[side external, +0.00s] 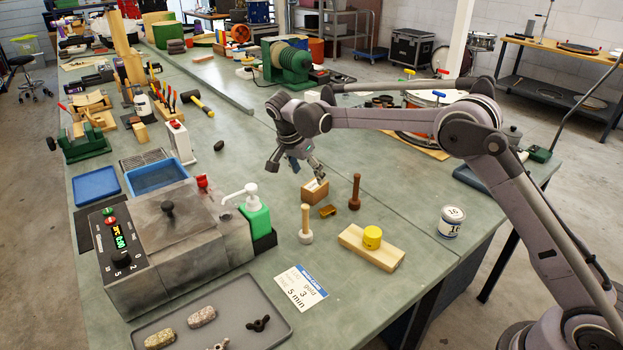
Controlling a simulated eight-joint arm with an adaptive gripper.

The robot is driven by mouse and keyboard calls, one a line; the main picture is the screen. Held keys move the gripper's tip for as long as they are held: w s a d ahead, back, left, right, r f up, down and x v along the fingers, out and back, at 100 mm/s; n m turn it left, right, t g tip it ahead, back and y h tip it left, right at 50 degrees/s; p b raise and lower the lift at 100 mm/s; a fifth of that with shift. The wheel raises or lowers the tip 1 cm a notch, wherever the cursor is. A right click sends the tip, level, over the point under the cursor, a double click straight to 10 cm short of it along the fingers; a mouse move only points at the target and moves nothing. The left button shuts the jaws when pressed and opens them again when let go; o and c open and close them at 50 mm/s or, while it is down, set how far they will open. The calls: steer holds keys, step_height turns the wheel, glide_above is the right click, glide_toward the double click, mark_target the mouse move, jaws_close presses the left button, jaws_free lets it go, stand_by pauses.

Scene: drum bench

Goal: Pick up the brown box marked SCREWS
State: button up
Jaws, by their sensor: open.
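A small brown box (314,192) with a pale label on its top sits on the green bench near the middle of the side external view. The lettering on it is too small to read. My gripper (294,168) is open and empty, tilted downward just above and to the left of the box. Its right finger is close to the box's top edge; whether they touch I cannot tell. The box rests on the bench.
A wooden-handled tool (305,224) and a dark brown mallet (354,192) stand close by the box, with a small orange-brown block (328,211) between them. A yellow tub (372,237) sits on a wooden board. A green soap bottle (254,216) stands left.

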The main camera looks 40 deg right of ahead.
mark_target(314, 185)
steer(key=shift+x, duration=3.75)
steer(key=c, duration=1.3)
